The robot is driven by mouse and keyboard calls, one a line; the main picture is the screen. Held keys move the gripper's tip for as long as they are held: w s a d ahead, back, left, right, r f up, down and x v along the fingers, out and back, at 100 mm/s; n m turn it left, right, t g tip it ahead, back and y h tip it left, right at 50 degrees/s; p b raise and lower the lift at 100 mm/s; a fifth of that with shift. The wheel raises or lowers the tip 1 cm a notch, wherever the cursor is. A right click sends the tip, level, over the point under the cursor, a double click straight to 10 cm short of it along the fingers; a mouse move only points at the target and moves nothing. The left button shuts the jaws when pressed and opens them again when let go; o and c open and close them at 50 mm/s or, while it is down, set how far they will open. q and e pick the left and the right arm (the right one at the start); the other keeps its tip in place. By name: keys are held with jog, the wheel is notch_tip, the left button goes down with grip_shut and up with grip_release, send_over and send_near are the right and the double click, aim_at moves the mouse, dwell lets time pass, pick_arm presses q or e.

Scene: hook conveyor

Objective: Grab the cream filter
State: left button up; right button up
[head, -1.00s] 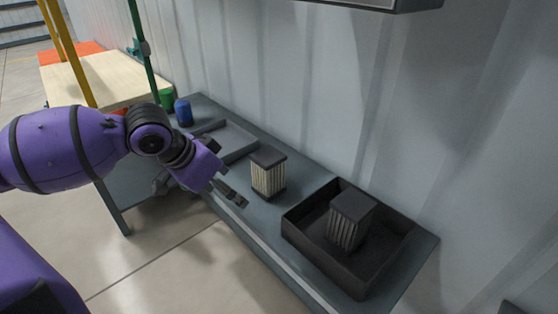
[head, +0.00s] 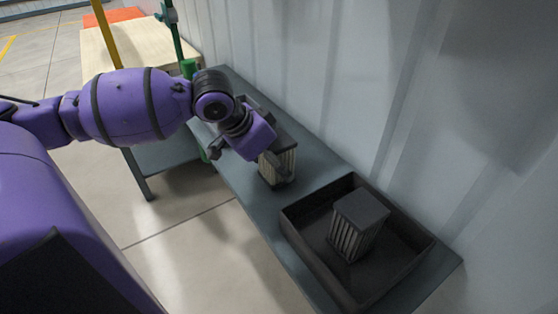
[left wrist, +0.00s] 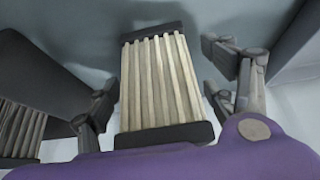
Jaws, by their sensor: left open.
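The cream filter (head: 289,160), a block of cream pleats with dark end caps, stands upright on the grey bench and is partly hidden by my left gripper (head: 272,160) in the head view. In the left wrist view the cream filter (left wrist: 158,82) lies between the open fingers of my left gripper (left wrist: 160,97), one finger on each side. Gaps show between the filter and the fingers there. My right gripper is not in view.
A black open box (head: 330,286) stands on the near end of the bench (head: 318,170), with a darker grey filter (head: 357,224) inside. A wall runs along the bench's back. A green item (head: 188,68) stands at the far end, near a wooden table (head: 98,55).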

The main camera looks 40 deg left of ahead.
pick_arm(q)
jog(key=shift+w+d+f, duration=0.1)
jog(key=shift+w+f, duration=0.2)
jog(key=shift+f, duration=0.2)
jog(key=shift+r, duration=0.15)
jog(key=c, duration=1.2)
